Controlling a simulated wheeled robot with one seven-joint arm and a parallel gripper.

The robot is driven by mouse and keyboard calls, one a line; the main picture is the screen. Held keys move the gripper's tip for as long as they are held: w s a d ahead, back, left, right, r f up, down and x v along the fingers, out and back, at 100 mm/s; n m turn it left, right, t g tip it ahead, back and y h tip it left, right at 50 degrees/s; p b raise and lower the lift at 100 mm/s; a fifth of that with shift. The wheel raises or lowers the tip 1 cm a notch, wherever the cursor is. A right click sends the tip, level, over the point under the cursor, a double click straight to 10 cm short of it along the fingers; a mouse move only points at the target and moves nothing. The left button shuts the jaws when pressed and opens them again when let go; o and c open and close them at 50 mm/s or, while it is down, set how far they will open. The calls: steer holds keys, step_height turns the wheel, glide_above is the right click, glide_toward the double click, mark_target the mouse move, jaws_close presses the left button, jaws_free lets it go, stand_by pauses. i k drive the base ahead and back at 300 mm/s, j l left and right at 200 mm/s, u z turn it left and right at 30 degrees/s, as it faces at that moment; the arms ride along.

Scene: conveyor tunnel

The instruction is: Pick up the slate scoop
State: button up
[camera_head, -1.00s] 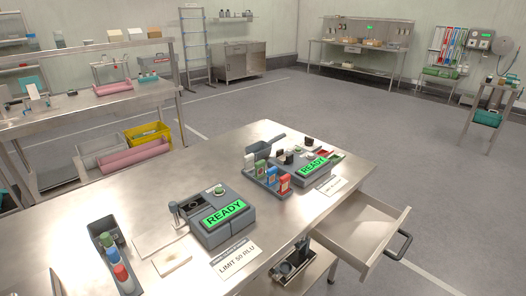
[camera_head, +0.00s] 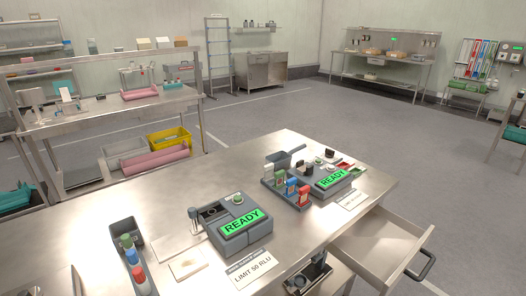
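A slate-grey scoop (camera_head: 279,159) lies on the steel table (camera_head: 330,228), near its far edge. Its handle points up and to the right.
Two grey devices with green READY screens, one at the front (camera_head: 241,222) and one farther back (camera_head: 330,179), stand on the table. An open drawer (camera_head: 378,246) juts out at right. A bottle tray (camera_head: 128,240) stands at left. Open floor (camera_head: 290,110) lies beyond.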

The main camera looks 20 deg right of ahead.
mark_target(281, 159)
steer(key=i+z, duration=0.25)
steer(key=i, duration=0.25)
steer(key=i+j+z, duration=0.1)
steer(key=i+z, duration=0.2)
steer(key=i, duration=0.2)
steer(key=i+j+z, duration=0.25)
steer(key=i, duration=0.25)
steer(key=i+j+z, duration=0.25)
steer(key=i, duration=0.25)
